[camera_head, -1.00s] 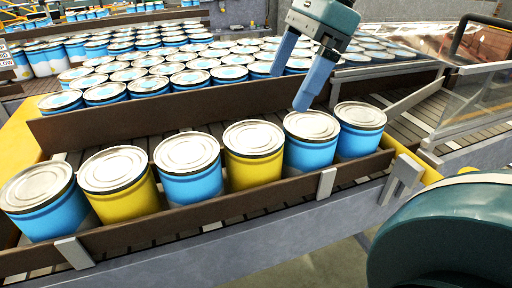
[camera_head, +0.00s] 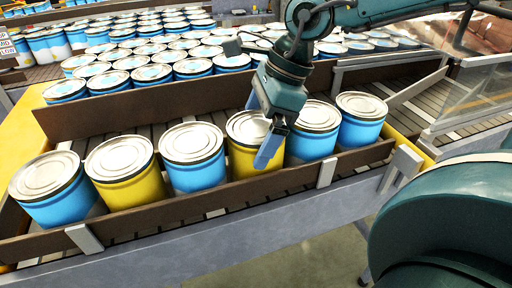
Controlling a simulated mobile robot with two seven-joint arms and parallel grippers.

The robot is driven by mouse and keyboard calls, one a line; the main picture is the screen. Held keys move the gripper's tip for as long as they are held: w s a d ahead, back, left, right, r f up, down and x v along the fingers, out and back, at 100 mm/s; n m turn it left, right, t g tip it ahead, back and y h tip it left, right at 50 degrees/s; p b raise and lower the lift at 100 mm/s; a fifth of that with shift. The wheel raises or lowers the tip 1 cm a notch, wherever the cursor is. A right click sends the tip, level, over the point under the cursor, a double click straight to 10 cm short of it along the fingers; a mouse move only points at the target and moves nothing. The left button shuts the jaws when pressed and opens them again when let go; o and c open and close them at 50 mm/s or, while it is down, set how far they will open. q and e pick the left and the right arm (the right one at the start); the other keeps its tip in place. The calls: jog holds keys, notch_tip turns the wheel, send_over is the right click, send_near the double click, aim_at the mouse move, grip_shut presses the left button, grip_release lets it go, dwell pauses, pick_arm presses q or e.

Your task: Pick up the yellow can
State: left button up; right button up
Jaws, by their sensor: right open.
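Two yellow cans with silvery lids stand upright in the front row of the conveyor. One yellow can (camera_head: 137,189) is second from the left. The other yellow can (camera_head: 240,160) is further right, between two blue cans, and is partly hidden by my right gripper. My right gripper (camera_head: 265,128) is open and empty. It reaches down over the lid of the right-hand yellow can, with one blue finger in front of the lid's right part. I cannot tell whether it touches the can. My left gripper is not in view.
Blue cans (camera_head: 193,177) stand close beside the yellow ones, including one (camera_head: 313,146) just right of the gripper. Brown rails (camera_head: 170,110) line the conveyor's front and back. Many blue cans (camera_head: 150,75) crowd the belt behind. A clear-sided guard (camera_head: 470,90) stands at right.

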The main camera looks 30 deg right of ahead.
jog(key=shift+a+f, duration=0.1)
jog(key=shift+f, duration=0.2)
jog(key=shift+c, duration=0.3)
jog(key=c, duration=0.9)
jog(key=shift+o, duration=0.2)
jog(key=shift+r, duration=0.15)
notch_tip(320, 180, up, 18)
